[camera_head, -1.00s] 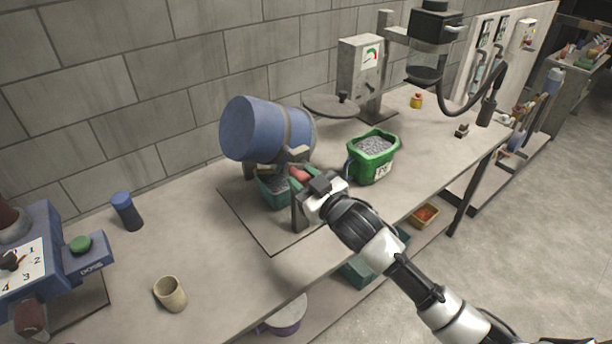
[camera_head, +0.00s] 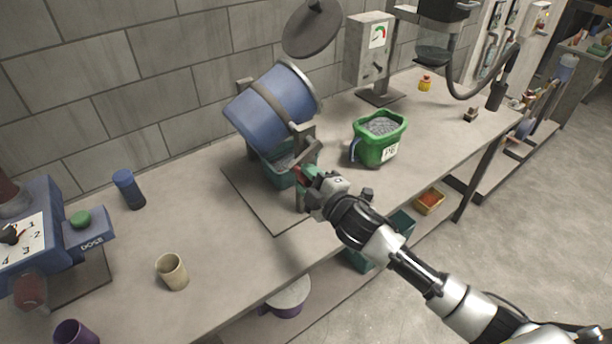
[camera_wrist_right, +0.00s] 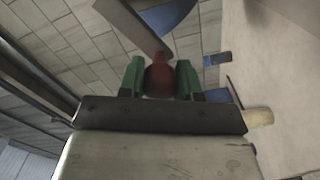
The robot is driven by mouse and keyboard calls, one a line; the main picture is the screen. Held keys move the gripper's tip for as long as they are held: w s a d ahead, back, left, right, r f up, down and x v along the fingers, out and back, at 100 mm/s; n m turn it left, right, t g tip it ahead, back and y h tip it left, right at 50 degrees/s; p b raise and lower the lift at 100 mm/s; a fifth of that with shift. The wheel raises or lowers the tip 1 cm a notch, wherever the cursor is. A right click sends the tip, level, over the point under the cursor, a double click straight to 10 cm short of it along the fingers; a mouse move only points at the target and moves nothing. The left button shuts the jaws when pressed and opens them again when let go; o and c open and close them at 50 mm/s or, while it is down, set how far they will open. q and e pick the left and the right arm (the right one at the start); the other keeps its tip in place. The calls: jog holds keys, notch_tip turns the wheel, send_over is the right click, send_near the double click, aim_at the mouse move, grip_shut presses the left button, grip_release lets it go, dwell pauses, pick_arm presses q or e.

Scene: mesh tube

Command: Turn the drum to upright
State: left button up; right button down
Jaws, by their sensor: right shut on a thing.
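The blue drum (camera_head: 268,112) sits tilted in its metal stand on the bench, its rimmed end pointing up and to the right. A dark round lid (camera_head: 312,30) shows above that end, apart from the drum in the picture. My right gripper (camera_head: 307,174) is at the near side of the stand. In the right wrist view its green fingers are shut on a red handle (camera_wrist_right: 160,80). The bracket (camera_head: 303,142) shows just above the gripper. The inside of the drum is hidden. My left gripper is not in view.
A green tub (camera_head: 376,152) of grey pieces is to the right, near a gauge box (camera_head: 368,50). A beige cup (camera_head: 172,270) and blue cylinder (camera_head: 128,189) stand left. The front bench is mostly clear.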

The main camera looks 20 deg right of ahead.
jog(key=w+d+f+n+b, duration=0.2)
jog(key=d+n, duration=0.4)
jog(key=n, duration=0.7)
jog(key=shift+f+b, duration=0.45)
jog(key=shift+f, duration=0.7)
jog(key=c, duration=0.8)
grip_release()
jog(key=shift+w+d, duration=0.1)
